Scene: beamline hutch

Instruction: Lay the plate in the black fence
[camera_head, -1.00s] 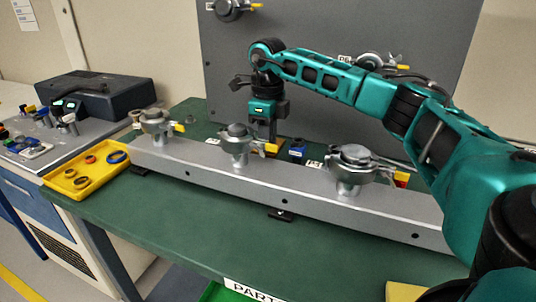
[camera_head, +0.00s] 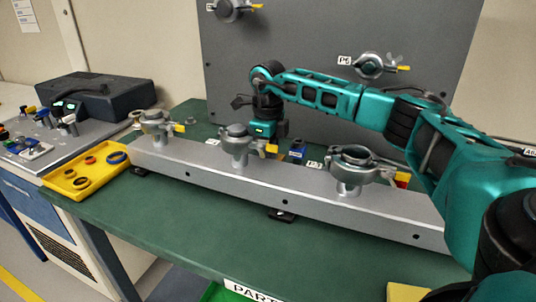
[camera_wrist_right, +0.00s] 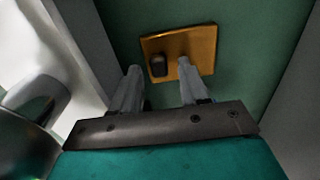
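In the right wrist view, a square orange-brown plate (camera_wrist_right: 200,48) with a dark knob (camera_wrist_right: 158,65) lies on the green surface. My right gripper (camera_wrist_right: 158,70) is open above it, one finger on each side of the knob, with a gap visible on both sides. In the head view, my right arm reaches in from the right and its gripper hangs behind the grey beam, which hides the fingers and plate. I cannot make out a black fence in either view. My left gripper is not in view.
The long grey beam (camera_head: 235,187) carries several clamped flanges, including an open-topped one (camera_head: 352,160) at the right. A yellow tray of rings (camera_head: 88,173) lies on the left of the green table (camera_head: 185,235). A grey panel (camera_head: 300,45) stands behind. The table's front strip is mostly clear.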

